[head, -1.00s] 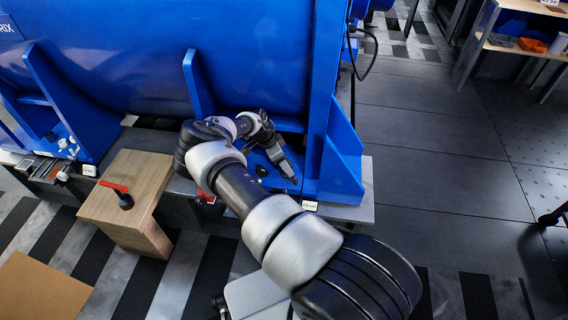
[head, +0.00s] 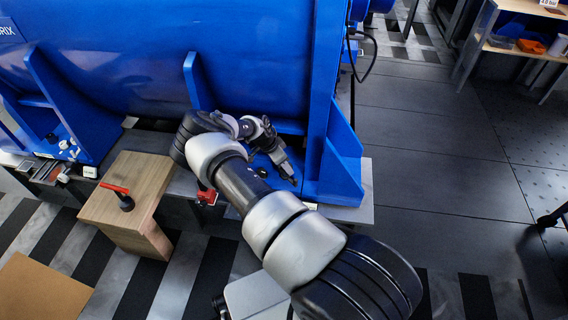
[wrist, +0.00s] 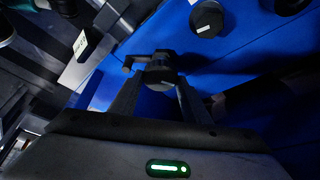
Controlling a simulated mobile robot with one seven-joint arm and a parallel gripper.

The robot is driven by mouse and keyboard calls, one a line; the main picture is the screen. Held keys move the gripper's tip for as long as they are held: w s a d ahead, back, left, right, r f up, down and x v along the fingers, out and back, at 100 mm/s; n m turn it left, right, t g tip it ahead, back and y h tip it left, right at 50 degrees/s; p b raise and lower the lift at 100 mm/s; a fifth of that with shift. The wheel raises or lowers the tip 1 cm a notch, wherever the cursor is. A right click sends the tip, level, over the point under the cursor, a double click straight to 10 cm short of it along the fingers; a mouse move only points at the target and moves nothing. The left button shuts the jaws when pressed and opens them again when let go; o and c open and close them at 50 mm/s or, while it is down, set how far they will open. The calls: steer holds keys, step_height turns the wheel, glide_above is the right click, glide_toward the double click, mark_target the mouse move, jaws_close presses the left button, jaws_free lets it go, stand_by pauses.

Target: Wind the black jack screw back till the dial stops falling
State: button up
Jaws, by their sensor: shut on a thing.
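The black jack screw (wrist: 160,73) stands at the edge of the blue motor foot (wrist: 240,45), in the middle of the wrist view. My gripper (wrist: 158,88) is shut on its head, one finger on each side. In the head view my gripper (head: 291,180) points down at the right end of the motor foot, and the screw cannot be made out there. I cannot make out a dial face or its reading in either view.
A round black piece (wrist: 206,18) with a white mark sits on the blue foot close to my gripper. A white label (wrist: 80,45) is at left. In the head view, a red clamp-like part (head: 207,196) and a wooden block with a red-handled tool (head: 118,192) stand left.

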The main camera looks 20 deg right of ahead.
steer(key=n+t+p, duration=0.1)
steer(key=n, duration=0.2)
steer(key=shift+s+r+y, duration=0.1)
steer(key=shift+r+y, duration=0.05)
steer(key=shift+y, duration=0.15)
steer(key=n+t, duration=0.1)
steer(key=n, duration=0.3)
steer(key=shift+d+y, duration=0.1)
steer(key=shift+y, duration=0.3)
steer(key=n+t+y, duration=0.1)
steer(key=n, duration=0.2)
steer(key=shift+s+d+n, duration=0.1)
steer(key=shift+n, duration=0.2)
steer(key=shift+n+t+y+b, duration=0.45)
steer(key=shift+n+b, duration=0.35)
steer(key=shift+n, duration=0.8)
steer(key=o, duration=1)
steer(key=shift+o, duration=0.2)
steer(key=shift+s, duration=0.1)
steer(key=p+v, duration=0.4)
steer(key=v, duration=1.3)
steer(key=shift+d+r+p, duration=0.15)
steer(key=shift+d+p, duration=0.1)
steer(key=shift+p, duration=0.15)
